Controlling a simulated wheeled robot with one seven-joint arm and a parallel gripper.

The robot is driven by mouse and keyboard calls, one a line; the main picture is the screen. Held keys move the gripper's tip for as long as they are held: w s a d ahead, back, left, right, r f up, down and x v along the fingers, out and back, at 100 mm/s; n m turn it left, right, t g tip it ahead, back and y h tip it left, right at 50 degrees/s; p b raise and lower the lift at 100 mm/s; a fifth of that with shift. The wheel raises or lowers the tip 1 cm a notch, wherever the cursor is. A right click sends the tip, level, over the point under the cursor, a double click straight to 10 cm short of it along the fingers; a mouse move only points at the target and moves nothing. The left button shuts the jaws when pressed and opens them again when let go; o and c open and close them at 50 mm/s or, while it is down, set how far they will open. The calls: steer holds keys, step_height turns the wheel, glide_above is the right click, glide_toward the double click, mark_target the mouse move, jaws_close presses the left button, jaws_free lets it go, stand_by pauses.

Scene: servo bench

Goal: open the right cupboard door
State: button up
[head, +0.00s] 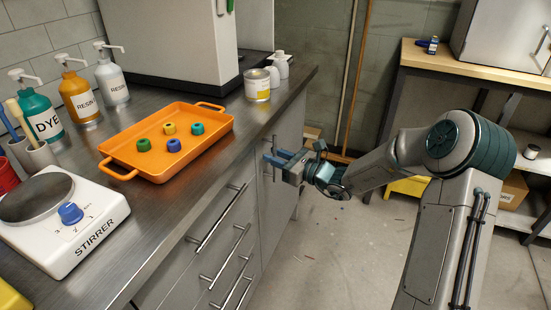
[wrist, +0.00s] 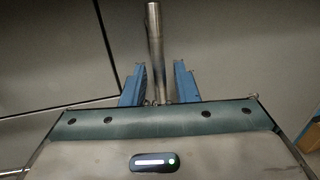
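The right cupboard door (head: 286,186) is the grey front at the far end of the bench, beyond the drawers. It looks shut. Its upright metal bar handle (head: 273,143) stands near the door's left edge. My gripper (head: 276,158) is at this handle, reaching in from the right. In the wrist view the handle (wrist: 155,35) runs down between the two blue fingers of my gripper (wrist: 158,80). The fingers are open, with a gap showing on either side of the bar. The handle's lower end is hidden behind the gripper body.
Drawers with bar handles (head: 222,215) are left of the door. The bench top holds an orange tray (head: 128,146) with several coloured nuts, a stirrer (head: 60,235), pump bottles and a tin (head: 257,86). Poles (head: 357,80) lean at the back wall.

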steer(key=shift+w+a, duration=0.15)
steer(key=shift+a, duration=0.1)
